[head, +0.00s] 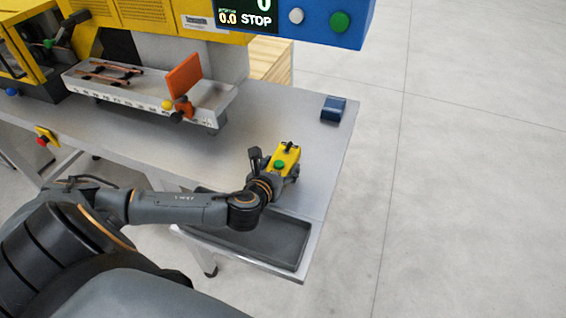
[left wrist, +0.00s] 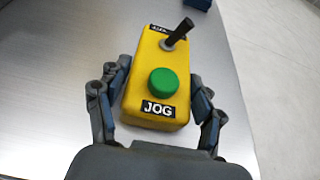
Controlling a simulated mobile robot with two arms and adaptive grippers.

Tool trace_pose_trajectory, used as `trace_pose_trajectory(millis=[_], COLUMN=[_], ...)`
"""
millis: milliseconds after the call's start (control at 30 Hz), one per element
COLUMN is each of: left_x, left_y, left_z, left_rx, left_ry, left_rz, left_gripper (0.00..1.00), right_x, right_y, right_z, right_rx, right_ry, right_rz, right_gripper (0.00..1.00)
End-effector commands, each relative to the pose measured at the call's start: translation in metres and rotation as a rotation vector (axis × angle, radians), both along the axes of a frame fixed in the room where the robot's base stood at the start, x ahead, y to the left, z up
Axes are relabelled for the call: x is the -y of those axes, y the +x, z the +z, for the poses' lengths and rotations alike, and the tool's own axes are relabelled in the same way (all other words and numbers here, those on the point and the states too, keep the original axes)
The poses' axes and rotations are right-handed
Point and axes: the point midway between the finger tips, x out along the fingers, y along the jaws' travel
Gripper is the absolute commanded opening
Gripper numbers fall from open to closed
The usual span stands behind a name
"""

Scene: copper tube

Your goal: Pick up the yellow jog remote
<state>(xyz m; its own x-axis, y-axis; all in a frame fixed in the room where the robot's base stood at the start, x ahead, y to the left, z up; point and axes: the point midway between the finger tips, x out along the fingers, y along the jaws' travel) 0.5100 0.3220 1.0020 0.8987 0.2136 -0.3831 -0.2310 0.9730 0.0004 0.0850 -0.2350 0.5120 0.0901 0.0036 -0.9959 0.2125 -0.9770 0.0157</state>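The yellow jog remote (head: 285,160) lies on the grey table in the head view, with a green button and a black lever on its top. In the left wrist view the remote (left wrist: 153,107) shows its JOG label at the near end. My left gripper (head: 276,170) is at the remote. In the left wrist view its two fingers (left wrist: 160,97) stand open on either side of the remote's near part. My right gripper is not in view.
A dark tray (head: 262,243) lies at the table's front edge, below my left arm. A blue block (head: 333,109) sits at the back right. A machine with a grey trough (head: 140,88) and orange plate (head: 184,75) stands at the back left.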

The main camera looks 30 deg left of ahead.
Motion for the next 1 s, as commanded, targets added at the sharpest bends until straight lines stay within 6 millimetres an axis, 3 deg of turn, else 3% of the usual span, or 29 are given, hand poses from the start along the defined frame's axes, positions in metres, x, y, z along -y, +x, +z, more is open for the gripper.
trace_pose_trajectory(millis=[33, 200, 233, 633, 767, 1000], left_x=[0.0, 0.0, 0.0, 0.0, 0.001, 0.01], left_y=[0.0, 0.0, 0.0, 0.001, -0.001, -0.042], left_z=[0.0, 0.001, 0.001, 0.013, 0.036, 0.084], left_rx=[0.0, 0.002, 0.002, 0.005, 0.008, 0.006], left_ry=[0.0, 0.0, 0.0, -0.001, 0.001, 0.001], left_rz=[0.0, 0.0, 0.0, 0.0, -0.003, -0.003], left_gripper=[0.49, 0.14, 0.13, 0.13, 0.13, 0.13], right_x=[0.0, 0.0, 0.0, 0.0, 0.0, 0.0], right_y=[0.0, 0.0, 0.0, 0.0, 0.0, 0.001], right_z=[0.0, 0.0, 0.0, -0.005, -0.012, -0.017], right_rx=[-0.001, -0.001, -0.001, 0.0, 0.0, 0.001], right_ry=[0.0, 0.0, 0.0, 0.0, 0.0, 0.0], right_rz=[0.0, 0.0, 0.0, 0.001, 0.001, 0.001], right_gripper=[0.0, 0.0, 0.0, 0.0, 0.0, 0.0])
